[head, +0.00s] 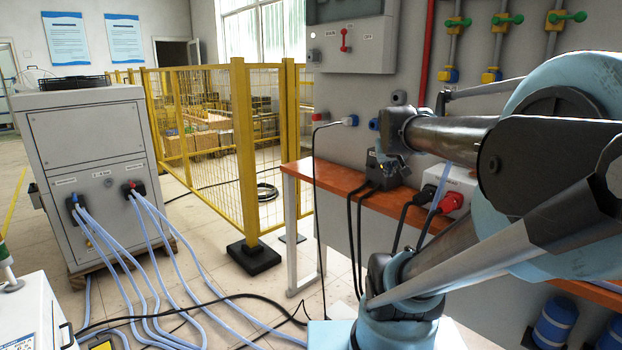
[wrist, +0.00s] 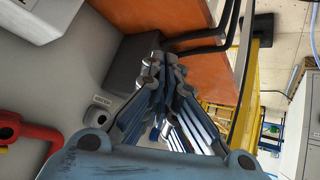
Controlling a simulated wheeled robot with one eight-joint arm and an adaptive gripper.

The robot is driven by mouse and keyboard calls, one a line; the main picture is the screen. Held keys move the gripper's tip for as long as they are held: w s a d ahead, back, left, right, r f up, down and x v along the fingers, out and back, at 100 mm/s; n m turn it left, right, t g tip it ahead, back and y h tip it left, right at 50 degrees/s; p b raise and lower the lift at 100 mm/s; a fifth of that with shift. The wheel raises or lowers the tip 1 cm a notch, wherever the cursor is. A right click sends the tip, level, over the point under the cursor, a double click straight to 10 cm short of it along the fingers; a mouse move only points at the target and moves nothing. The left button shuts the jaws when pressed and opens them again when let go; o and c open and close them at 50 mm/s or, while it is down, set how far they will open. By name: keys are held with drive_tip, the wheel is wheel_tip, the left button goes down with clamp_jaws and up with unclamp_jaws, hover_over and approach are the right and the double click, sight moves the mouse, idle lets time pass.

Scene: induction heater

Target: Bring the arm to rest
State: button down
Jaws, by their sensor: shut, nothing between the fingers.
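My gripper (wrist: 158,66) shows in the middle of the wrist view, its blue-and-grey fingers drawn together and shut with nothing between them. Behind its tips are an orange-brown bench top (wrist: 155,20) and a dark box (wrist: 130,62) with black cables. I cannot tell whether the tips touch anything. In the head view, my blue and grey arm fills the right side, bent in front of the bench (head: 310,172). The fingers cannot be made out clearly there.
A grey cabinet unit (head: 85,150) with several pale hoses stands at the left. A yellow mesh fence (head: 242,150) crosses behind. A wall panel (head: 350,45) hangs above the bench. Hoses and black cables lie on the floor. Blue canisters (head: 553,322) stand at the lower right.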

drive_tip(key=s+a+f+g+y, duration=0.1)
drive_tip(key=s+a+f+g, duration=0.1)
drive_tip(key=s+f, duration=0.7)
drive_tip(key=s+a+f+g+y, duration=0.1)
drive_tip(key=s+a+f+g, duration=0.2)
drive_tip(key=s+f, duration=0.6)
drive_tip(key=shift+s+f+g, duration=0.2)
drive_tip(key=shift+s+g, duration=0.7)
drive_tip(key=shift+s, duration=0.2)
